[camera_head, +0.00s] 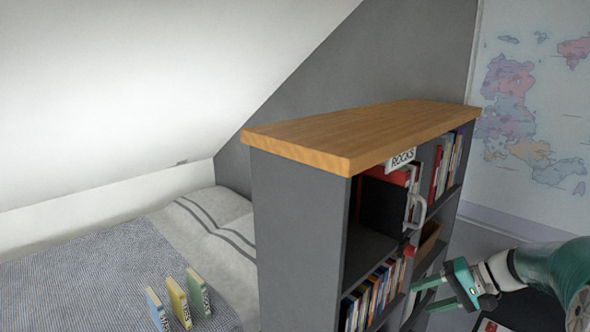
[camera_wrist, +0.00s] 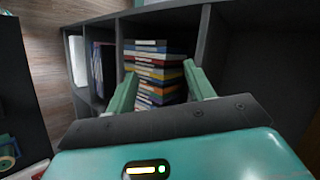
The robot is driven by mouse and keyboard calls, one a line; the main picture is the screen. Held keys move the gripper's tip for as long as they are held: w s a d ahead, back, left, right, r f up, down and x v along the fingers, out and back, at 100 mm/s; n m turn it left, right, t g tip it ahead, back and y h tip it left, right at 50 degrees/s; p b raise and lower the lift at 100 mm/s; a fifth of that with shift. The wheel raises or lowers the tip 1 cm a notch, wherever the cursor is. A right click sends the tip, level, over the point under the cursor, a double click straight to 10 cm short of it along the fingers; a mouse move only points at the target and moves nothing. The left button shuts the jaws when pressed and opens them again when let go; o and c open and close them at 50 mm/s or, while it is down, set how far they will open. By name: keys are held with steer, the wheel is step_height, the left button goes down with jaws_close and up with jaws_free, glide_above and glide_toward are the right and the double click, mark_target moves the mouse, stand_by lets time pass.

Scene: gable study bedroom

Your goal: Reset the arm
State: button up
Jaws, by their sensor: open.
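My gripper (camera_head: 440,294) is at the lower right of the head view, in front of the open side of a grey bookshelf (camera_head: 300,228) with a wooden top. Its two green fingers are apart and I see nothing between them. In the wrist view my gripper (camera_wrist: 160,85) points at the shelf, with a stack of books (camera_wrist: 158,68) beyond the fingers. I cannot tell how far the fingertips are from the books. My arm comes in from the right edge of the head view.
A label reading ROCKS (camera_head: 402,158) hangs at the shelf's top edge, near a white handle-like item (camera_head: 415,205). Rows of books (camera_head: 375,296) fill lower compartments. A bed (camera_head: 95,270) with several upright books (camera_head: 178,298) lies left of the shelf. A map (camera_head: 530,110) covers the right wall.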

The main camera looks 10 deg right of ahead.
steer(key=s+a+r+n+h, duration=0.2)
steer(key=s+a+h, duration=0.2)
steer(key=s+a, duration=0.5)
steer(key=s+a+r+n+h, duration=0.2)
steer(key=s+a+h, duration=0.3)
steer(key=s+a, duration=0.4)
steer(key=a+n, duration=0.1)
steer(key=a, duration=0.2)
steer(key=shift+r+t, duration=0.35)
steer(key=shift+t, duration=0.05)
steer(key=shift+s+a, duration=0.1)
